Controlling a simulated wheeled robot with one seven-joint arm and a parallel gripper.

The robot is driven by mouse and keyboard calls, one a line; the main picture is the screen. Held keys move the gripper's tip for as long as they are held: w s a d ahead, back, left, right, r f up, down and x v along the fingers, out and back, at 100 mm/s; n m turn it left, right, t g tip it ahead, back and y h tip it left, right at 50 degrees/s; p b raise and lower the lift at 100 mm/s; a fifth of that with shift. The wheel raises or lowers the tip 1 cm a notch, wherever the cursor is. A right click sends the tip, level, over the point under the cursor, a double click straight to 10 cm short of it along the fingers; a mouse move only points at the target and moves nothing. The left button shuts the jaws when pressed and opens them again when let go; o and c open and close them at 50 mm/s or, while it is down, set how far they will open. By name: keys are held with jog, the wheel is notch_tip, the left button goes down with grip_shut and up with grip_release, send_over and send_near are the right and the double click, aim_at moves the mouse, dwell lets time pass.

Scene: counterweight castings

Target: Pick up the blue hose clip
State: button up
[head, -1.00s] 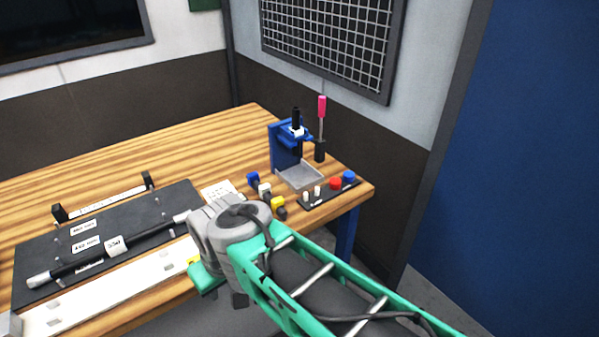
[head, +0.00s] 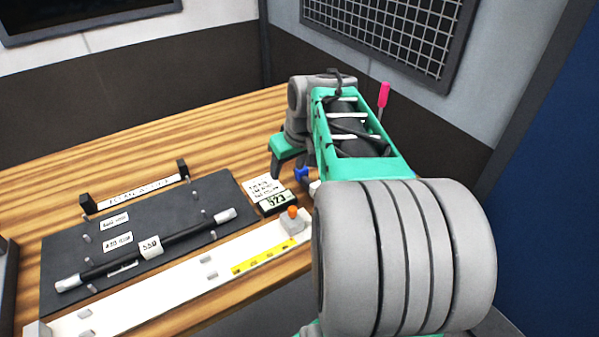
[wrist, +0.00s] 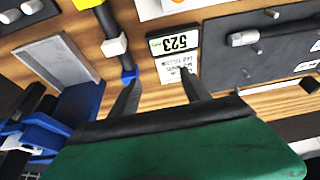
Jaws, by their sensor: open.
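The blue hose clip (wrist: 129,75) lies on the wooden bench, right at the tip of my gripper's left finger in the wrist view. Part of it is covered by that finger; I cannot tell whether they touch. In the head view a small part of the blue clip (head: 301,174) shows beside my arm. My gripper (wrist: 160,78) is open and empty, its two dark fingers pointing at the bench. The clip is not between the fingers. In the head view my arm hides much of this area.
A label card (wrist: 172,66) and a display reading 523 (wrist: 174,42) lie in front of the fingers. A blue stand with a grey tray (wrist: 52,66) is at left. A black board (head: 70,237) holds a rod.

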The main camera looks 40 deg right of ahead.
send_over(302, 174)
jog(key=s+d, duration=0.1)
jog(key=s, duration=0.1)
jog(key=shift+w+d+f, duration=0.1)
jog(key=shift+w+f, duration=0.05)
jog(key=shift+f, duration=0.05)
jog(key=p+x, duration=0.1)
jog(key=x, duration=0.6)
jog(key=shift+w+a+f, duration=0.1)
jog(key=shift+a+f, duration=0.05)
jog(key=shift+a, duration=0.05)
jog(key=shift+c, duration=0.2)
jog(key=c, duration=1)
